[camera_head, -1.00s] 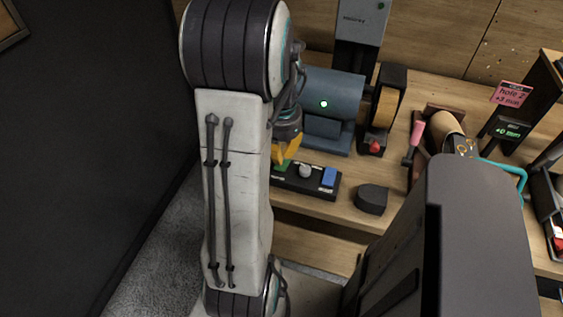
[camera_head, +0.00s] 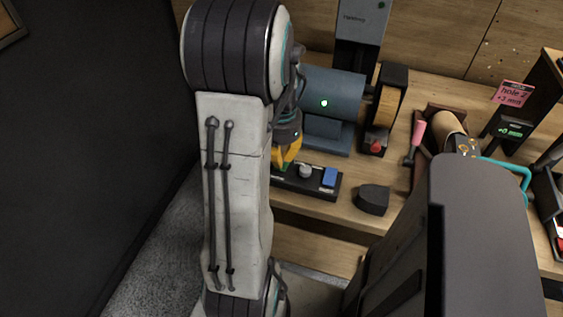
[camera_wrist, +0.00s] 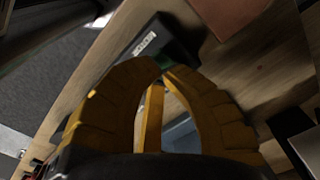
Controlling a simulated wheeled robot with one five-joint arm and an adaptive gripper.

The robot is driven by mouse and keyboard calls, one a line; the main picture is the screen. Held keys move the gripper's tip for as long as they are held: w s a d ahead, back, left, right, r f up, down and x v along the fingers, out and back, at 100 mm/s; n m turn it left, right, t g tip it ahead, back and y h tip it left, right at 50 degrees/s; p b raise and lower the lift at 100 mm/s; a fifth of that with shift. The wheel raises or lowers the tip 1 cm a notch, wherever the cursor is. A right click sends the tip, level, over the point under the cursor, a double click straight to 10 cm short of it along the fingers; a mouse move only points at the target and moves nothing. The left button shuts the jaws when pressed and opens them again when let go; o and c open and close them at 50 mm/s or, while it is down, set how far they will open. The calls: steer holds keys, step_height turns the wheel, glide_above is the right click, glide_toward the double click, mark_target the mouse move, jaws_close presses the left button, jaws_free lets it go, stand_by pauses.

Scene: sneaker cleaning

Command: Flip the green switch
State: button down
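The black switch box (camera_head: 315,188) sits on the wooden workbench, with a grey knob (camera_head: 305,170) and a blue switch (camera_head: 329,177) on top. My gripper (camera_head: 280,168) has yellow fingers and points down at that left end. In the wrist view, the fingertips (camera_wrist: 163,69) come together with nothing visible between them, just over the edge of the dark box (camera_wrist: 158,45) with its white label. I cannot tell whether they touch the switch.
A blue-grey bench grinder (camera_head: 333,95) with a tan wheel and red button (camera_head: 376,146) stands behind the box. A dark block (camera_head: 372,199) lies to its right. A pink-handled tool (camera_head: 416,138) and a shoe (camera_head: 450,132) are farther right.

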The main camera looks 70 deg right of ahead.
steer(key=shift+f+b, duration=0.85)
steer(key=shift+f, duration=0.2)
stand_by(0.4)
steer(key=shift+r, duration=0.1)
steer(key=shift+r+p, duration=2.95)
steer(key=shift+r, duration=0.55)
